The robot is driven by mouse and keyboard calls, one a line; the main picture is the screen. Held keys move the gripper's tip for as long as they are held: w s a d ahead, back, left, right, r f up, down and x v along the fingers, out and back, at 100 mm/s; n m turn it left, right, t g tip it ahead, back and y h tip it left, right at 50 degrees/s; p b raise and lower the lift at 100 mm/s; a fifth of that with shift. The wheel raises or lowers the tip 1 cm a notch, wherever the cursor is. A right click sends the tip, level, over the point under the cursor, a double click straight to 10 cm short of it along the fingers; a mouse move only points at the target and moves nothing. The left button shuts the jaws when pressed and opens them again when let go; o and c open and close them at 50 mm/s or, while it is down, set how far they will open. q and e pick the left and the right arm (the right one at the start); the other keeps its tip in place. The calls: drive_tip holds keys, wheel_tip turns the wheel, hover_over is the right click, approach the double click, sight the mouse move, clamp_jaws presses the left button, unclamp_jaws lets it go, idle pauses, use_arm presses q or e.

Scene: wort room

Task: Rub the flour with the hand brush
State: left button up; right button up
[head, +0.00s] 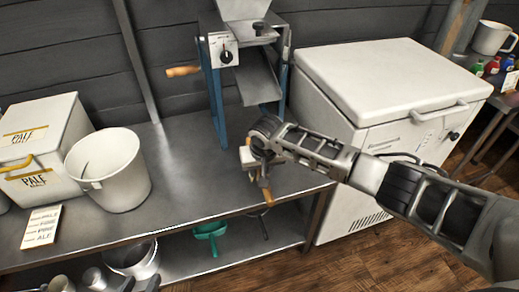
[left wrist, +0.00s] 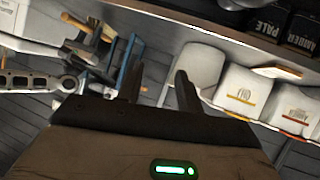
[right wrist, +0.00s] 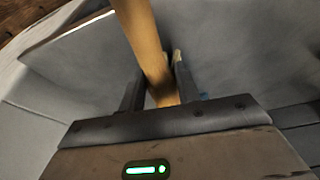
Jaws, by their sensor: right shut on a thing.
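My right gripper (head: 262,178) is over the front right part of the steel bench, beside the mill. In the right wrist view its fingers (right wrist: 158,85) are shut around a wooden handle (right wrist: 140,35), which looks like that of the hand brush. A bit of this handle (head: 267,194) shows below the gripper in the head view; bristles are not clearly visible. My left gripper (left wrist: 158,90) is open and empty in the left wrist view, its fingers well apart. I cannot make out flour; a pale sheen on the bench could be reflection.
The mill (head: 222,85) with blue legs and a wooden crank stands on the bench (head: 180,190). A white bucket (head: 112,172), a PALE box (head: 40,140) and a label card (head: 41,227) are left. A white chest (head: 390,80) stands right. A green scoop (head: 211,231) is below the bench.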

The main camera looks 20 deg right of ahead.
drive_tip(key=shift+r+p, duration=2.2)
drive_tip(key=shift+r, duration=0.1)
